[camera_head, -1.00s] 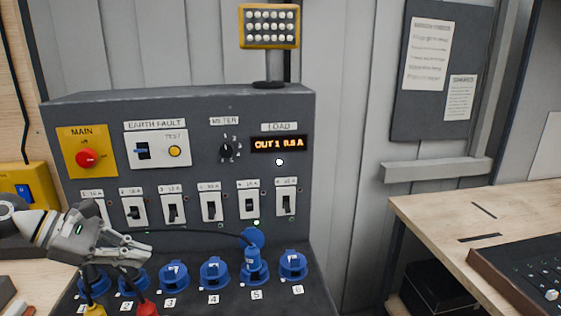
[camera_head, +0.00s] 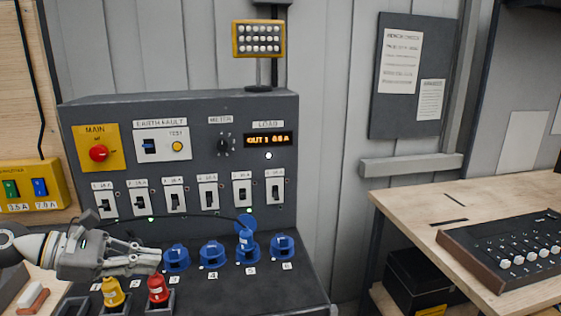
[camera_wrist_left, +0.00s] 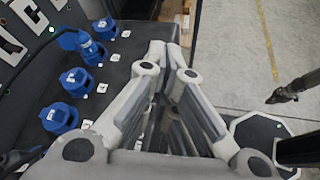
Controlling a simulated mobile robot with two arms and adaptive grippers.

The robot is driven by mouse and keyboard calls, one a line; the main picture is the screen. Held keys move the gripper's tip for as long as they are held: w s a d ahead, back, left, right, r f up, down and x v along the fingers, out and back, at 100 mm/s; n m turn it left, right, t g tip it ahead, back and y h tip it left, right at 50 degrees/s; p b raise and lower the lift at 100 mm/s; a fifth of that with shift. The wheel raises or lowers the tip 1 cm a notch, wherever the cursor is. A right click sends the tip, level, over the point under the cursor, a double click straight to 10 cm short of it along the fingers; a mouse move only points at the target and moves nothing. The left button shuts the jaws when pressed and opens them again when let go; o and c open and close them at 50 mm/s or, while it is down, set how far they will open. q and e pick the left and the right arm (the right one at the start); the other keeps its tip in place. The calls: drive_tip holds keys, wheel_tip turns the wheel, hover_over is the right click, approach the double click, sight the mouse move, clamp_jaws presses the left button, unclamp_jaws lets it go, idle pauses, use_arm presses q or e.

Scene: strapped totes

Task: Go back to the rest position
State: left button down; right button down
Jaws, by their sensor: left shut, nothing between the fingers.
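My left gripper (camera_head: 155,260) comes in from the left, in front of the lower left of the grey power panel (camera_head: 205,112). Its fingers are shut with nothing between them. It hides part of the socket row on the left. In the left wrist view the same gripper (camera_wrist_left: 172,48) points away over the dark ledge, beside several blue sockets (camera_wrist_left: 75,83). A blue plug (camera_head: 246,243) with a dark cable sits in socket 5. My right gripper (camera_wrist_left: 285,95) seems to be the dark shape at the right of the left wrist view; its fingers are not clear.
Yellow (camera_head: 113,293) and red (camera_head: 158,290) connectors stand in holders below my left gripper. A yellow box (camera_head: 33,187) with green and blue switches is at far left. A wooden bench (camera_head: 405,205) with a slider console (camera_head: 505,248) is at right. Open floor (camera_wrist_left: 245,50) lies beside the ledge.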

use_arm(q)
drive_tip(key=w+d+r+n+t+h, duration=0.2)
drive_tip(key=d+r+n+t+h, duration=0.15)
drive_tip(key=d+n+t, duration=0.75)
drive_tip(key=s+a+f+n+g+y, duration=0.1)
drive_tip(key=s+a+f+n+y, duration=0.1)
drive_tip(key=a+f+n+y, duration=0.45)
drive_tip(key=s+a+f+n+y, duration=0.1)
drive_tip(key=s+f+n+y, duration=0.25)
drive_tip(key=f+n, duration=0.75)
drive_tip(key=s+a+f+n+g+y, duration=0.1)
drive_tip(key=a+f+n+y, duration=0.4)
drive_tip(key=n, duration=0.9)
drive_tip(key=s+d+f+n+g, duration=0.2)
drive_tip(key=s+f+n+g, duration=0.15)
drive_tip(key=s, duration=0.45)
drive_tip(key=s+d+f+n+g, duration=0.25)
drive_tip(key=s+f+g, duration=0.2)
drive_tip(key=s, duration=0.35)
drive_tip(key=s+d+f+n+g, duration=0.25)
drive_tip(key=s+f, duration=0.25)
drive_tip(key=s, duration=0.3)
wheel_tip(320, 180, down, 26)
drive_tip(key=s+g, duration=0.1)
drive_tip(key=g, duration=0.1)
drive_tip(key=s+a+f+m+g, duration=0.1)
drive_tip(key=s+a+f, duration=0.2)
drive_tip(key=s+f, duration=1.3)
drive_tip(key=shift+s, duration=0.35)
